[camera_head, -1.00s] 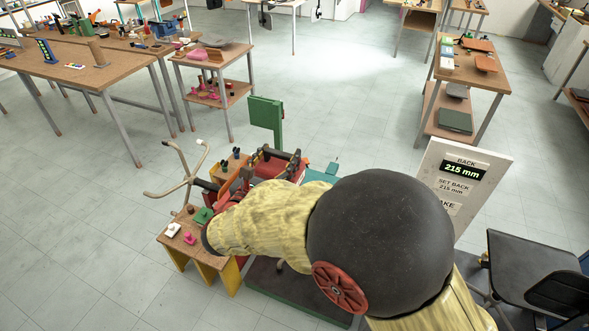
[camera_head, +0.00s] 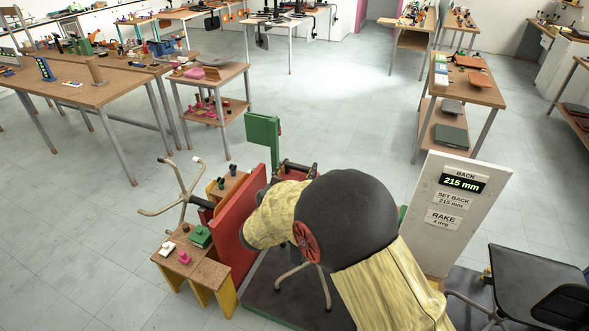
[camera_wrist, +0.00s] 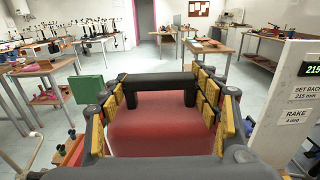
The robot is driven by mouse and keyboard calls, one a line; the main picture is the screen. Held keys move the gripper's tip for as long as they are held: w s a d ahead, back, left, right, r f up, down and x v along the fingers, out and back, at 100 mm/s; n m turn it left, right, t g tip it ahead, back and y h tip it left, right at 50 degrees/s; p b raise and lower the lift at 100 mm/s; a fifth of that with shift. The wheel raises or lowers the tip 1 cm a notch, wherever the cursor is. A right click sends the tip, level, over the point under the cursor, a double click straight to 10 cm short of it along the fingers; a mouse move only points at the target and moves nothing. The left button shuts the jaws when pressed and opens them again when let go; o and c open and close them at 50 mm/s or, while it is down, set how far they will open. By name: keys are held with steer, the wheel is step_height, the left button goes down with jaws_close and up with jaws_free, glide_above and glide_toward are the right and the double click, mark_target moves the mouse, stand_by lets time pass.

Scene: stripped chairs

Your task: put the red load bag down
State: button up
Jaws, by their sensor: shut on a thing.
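The red load bag (camera_wrist: 160,125) shows in the wrist view, with a black handle (camera_wrist: 160,78) across its far top side. My gripper (camera_wrist: 163,84) has its yellow-padded fingers on both sides of the bag's handle end and is shut on it. In the head view my yellow arm and its dark round joint hide most of the bag and gripper. The bag's underside is hidden, so I cannot tell whether it touches anything below.
A red upright panel (camera_head: 238,230) stands beside a low wooden bench (camera_head: 185,262) with small parts. A green panel (camera_head: 263,135) rises behind. A white sign board (camera_head: 455,235) stands at right, near a black chair (camera_head: 535,275). Open floor (camera_head: 330,110) lies beyond.

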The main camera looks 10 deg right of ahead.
mark_target(299, 178)
steer(key=shift+w+d+f, duration=0.15)
steer(key=shift+w+d, duration=0.15)
steer(key=shift+w, duration=0.05)
steer(key=shift+w+f+b, duration=0.1)
steer(key=shift+f+b, duration=0.45)
steer(key=shift+f, duration=1)
steer(key=shift+f, duration=0.1)
steer(key=o, duration=2.1)
steer(key=shift+f, duration=0.35)
steer(key=shift+s+r, duration=0.15)
steer(key=shift+s, duration=0.05)
